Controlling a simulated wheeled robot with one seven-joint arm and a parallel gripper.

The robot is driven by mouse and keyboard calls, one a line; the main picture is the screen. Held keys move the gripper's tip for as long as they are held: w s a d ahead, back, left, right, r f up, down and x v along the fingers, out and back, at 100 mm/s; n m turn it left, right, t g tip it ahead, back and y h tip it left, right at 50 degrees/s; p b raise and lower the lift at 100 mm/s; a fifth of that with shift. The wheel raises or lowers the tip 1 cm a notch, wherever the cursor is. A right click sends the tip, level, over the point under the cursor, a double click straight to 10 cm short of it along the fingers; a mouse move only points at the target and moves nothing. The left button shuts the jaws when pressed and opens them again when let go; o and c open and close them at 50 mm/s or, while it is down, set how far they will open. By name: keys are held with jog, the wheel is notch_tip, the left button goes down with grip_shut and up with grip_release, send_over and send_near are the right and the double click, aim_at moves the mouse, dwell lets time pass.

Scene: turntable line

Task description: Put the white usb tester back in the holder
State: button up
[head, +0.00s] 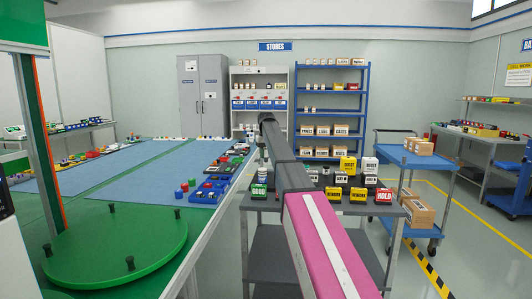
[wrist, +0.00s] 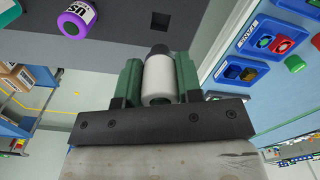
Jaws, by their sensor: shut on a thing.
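My gripper (wrist: 158,72) is shut on a white cylindrical thing with a dark end, which I take to be the white usb tester (wrist: 157,84). Its green fingers press on it from both sides in the wrist view. The tester is above or near a dark grey top (wrist: 110,30); I cannot tell whether it touches it. Blue blocks with openings stand at the right, one with an empty-looking dark square opening (wrist: 243,72). I cannot tell which thing is the holder. In the head view my arm hides the gripper and tester.
A purple labelled cylinder (wrist: 76,20) is at the upper left of the wrist view. A green turntable (head: 115,245) is at left.

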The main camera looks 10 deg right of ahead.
jog(key=shift+f, duration=2.85)
jog(key=shift+f, duration=1.3)
jog(key=o, duration=1.1)
jog(key=shift+r, duration=0.1)
